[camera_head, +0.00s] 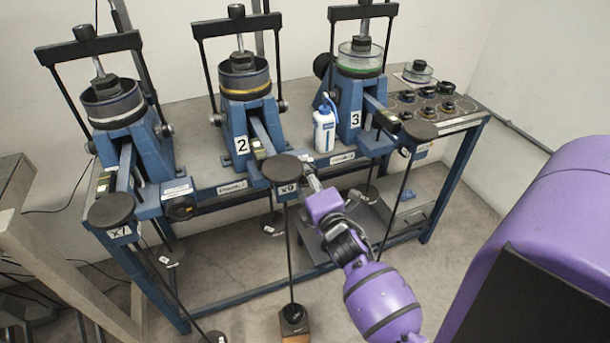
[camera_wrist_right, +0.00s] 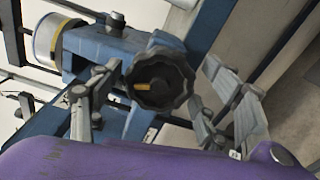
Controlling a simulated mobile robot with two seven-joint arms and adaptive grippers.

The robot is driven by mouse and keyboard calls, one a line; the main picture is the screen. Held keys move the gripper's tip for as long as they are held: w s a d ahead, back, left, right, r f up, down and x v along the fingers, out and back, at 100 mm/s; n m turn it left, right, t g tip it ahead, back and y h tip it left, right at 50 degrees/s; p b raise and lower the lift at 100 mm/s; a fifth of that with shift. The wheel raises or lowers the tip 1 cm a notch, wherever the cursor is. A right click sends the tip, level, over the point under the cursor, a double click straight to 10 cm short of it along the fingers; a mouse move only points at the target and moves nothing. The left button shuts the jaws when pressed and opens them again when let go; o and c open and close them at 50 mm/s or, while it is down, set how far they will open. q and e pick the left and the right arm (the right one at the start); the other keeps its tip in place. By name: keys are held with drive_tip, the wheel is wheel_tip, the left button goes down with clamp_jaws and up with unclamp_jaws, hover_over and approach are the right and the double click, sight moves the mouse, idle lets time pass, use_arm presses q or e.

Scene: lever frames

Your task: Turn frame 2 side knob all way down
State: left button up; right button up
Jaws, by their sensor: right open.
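Frame 2 (camera_head: 238,115) is the middle blue lever frame, with a "2" label and a yellow-banded cup (camera_head: 244,80). Its lever ends in a black round pad (camera_head: 283,168) marked "x9". In the wrist view, its side knob (camera_wrist_right: 165,75) is black and lobed, with a yellow mark pointing left. In the head view the knob is mostly hidden by my right gripper (camera_head: 312,178). In the wrist view my right gripper (camera_wrist_right: 158,72) is open, one finger on each side of the knob. I cannot tell whether either finger touches it. My left gripper is not in view.
Frame 1 (camera_head: 140,145) stands left and frame 3 (camera_head: 348,105) right on the same blue-edged bench. A white bottle (camera_head: 324,130) stands between frames 2 and 3. A thin rod (camera_head: 289,250) with a weight (camera_head: 293,314) hangs under the x9 pad, left of my arm.

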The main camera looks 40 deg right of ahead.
drive_tip(key=p+v, duration=0.1)
drive_tip(key=v, duration=0.4)
drive_tip(key=shift+s, duration=0.35)
